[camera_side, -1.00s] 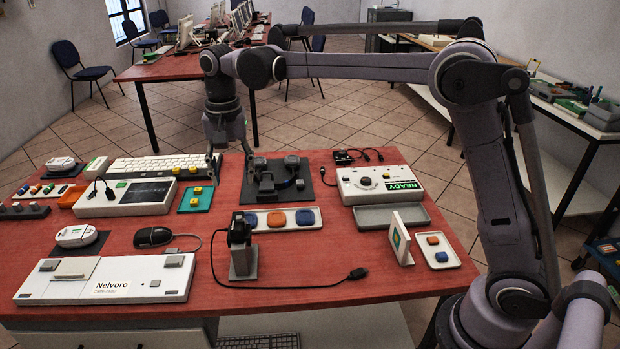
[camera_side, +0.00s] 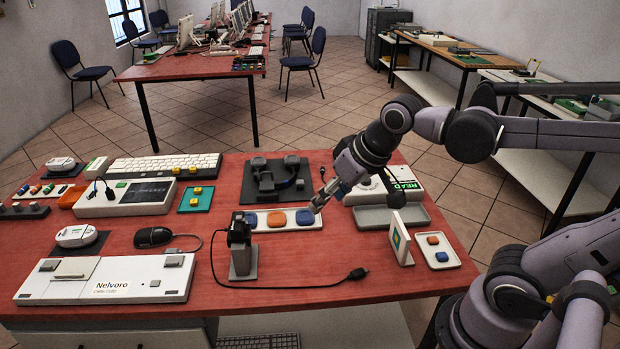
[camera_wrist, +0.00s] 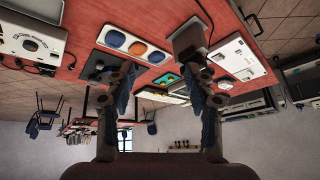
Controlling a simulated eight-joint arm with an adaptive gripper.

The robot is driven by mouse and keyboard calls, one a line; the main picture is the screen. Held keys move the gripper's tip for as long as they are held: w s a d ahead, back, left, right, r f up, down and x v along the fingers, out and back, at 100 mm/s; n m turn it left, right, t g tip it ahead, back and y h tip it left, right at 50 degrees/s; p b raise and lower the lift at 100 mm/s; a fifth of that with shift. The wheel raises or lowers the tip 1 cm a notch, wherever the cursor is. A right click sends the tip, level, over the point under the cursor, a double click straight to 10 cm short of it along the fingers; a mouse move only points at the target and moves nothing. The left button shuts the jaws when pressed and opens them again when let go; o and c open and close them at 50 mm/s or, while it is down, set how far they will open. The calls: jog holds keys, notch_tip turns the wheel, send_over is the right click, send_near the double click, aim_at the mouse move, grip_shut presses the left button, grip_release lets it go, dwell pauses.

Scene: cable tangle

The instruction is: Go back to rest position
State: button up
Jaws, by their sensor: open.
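My gripper (camera_side: 322,186) is at the right of the red table in the side view, above the table near the right end of the button strip. Its jaws are open, with nothing between them. In the wrist view the two fingers of my gripper (camera_wrist: 163,85) stand well apart and the view is upside down. The white strip with blue and orange buttons (camera_side: 279,219) lies on the table just left of the fingertips. The white READY box (camera_side: 413,188) is partly hidden behind my gripper.
A black fixture with a cable (camera_side: 250,178) lies behind the strip. A grey stand with a black connector (camera_side: 243,262) rises in front. A small upright panel (camera_side: 401,240) and a button tray (camera_side: 437,250) stand to the right. A keyboard (camera_side: 166,165) lies at the back left.

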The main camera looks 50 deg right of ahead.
jog(key=shift+n+t, duration=0.5)
jog(key=shift+n, duration=0.1)
jog(key=s+f, duration=0.2)
jog(key=s, duration=0.1)
jog(key=shift+d+f, duration=0.35)
jog(key=shift+d, duration=0.05)
jog(key=o, duration=0.5)
jog(key=shift+s+d+f, duration=0.1)
jog(key=shift+f, duration=0.05)
jog(key=o, duration=0.5)
jog(key=shift+d+n, duration=0.1)
jog(key=shift+n, duration=0.2)
jog(key=s+d+r+n+g, duration=0.1)
jog(key=d+r+n+g, duration=0.35)
jog(key=n+g, duration=0.3)
jog(key=shift+n+t, duration=0.25)
jog(key=shift+n, duration=0.3)
jog(key=shift+s+d+f, duration=0.1)
jog(key=shift+d+f, duration=0.05)
jog(key=shift+f, duration=1.7)
jog(key=shift+w+d+f, duration=0.1)
jog(key=shift+d+f, duration=0.05)
jog(key=shift+f, duration=1.65)
jog(key=shift+s+d+f, duration=0.1)
jog(key=shift+d+f, duration=0.05)
jog(key=shift+f, duration=1.7)
